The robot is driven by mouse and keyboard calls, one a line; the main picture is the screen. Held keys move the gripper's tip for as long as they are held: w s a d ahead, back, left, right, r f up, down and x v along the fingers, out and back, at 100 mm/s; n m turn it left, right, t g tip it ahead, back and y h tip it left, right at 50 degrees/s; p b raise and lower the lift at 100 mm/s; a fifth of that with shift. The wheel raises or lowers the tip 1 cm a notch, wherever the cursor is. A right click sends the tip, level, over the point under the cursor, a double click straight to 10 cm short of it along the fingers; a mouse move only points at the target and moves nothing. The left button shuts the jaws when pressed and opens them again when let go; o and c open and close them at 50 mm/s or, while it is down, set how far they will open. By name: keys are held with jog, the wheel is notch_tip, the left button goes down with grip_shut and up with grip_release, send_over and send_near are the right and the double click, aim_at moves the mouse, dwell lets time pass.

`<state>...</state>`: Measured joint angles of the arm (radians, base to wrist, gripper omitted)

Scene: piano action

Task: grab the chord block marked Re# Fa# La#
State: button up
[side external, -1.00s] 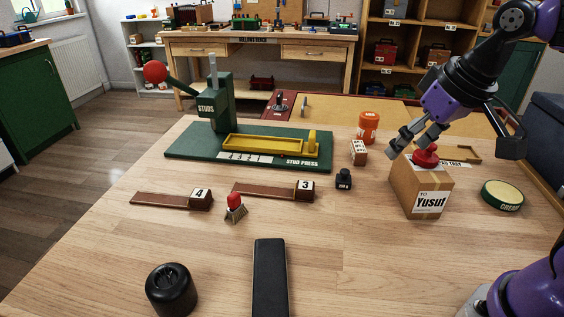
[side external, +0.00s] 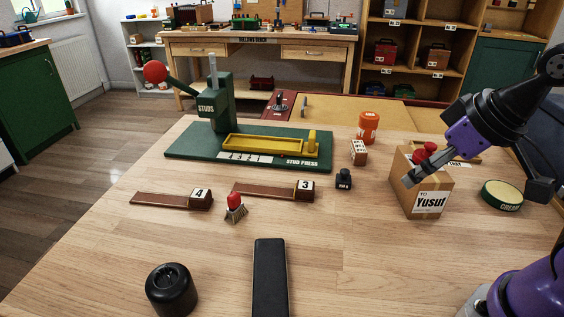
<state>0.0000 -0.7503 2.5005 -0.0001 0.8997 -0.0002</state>
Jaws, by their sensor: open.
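No marking Re# Fa# La# is legible, so I cannot tell which piece is that chord block. A small block with a red knob (side external: 235,207) stands on the table left of centre. Another red-knobbed piece (side external: 424,150) sits on top of the cardboard box (side external: 426,200) labelled Yusuf, partly hidden by my gripper. A small dark block (side external: 343,179) with a pale label stands left of the box. My gripper (side external: 411,176) is open and empty, its fingers slanting down to the left across the box's upper front, close to the red knob there.
A green stud press (side external: 180,154) with a yellow tray stands behind. Wooden strips numbered 4 (side external: 172,200) and 3 (side external: 265,189), a black round piece (side external: 171,290), a long black bar (side external: 270,280), an orange jar (side external: 368,127) and a round tin (side external: 502,195) lie around.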

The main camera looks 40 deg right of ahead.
dwell(0.5)
jog(key=m+g+h, duration=0.2)
jog(key=m+h, duration=0.1)
jog(key=m, duration=0.4)
send_over(359, 147)
jog(key=s, duration=0.1)
jog(key=f, duration=1)
jog(key=shift+s+a+f, duration=0.15)
jog(key=shift+a+f, duration=0.1)
jog(key=shift+f, duration=0.05)
jog(key=x, duration=0.6)
jog(key=shift+s+a+f, duration=0.15)
jog(key=shift+a+f, duration=0.1)
jog(key=shift+a, duration=0.05)
grip_shut()
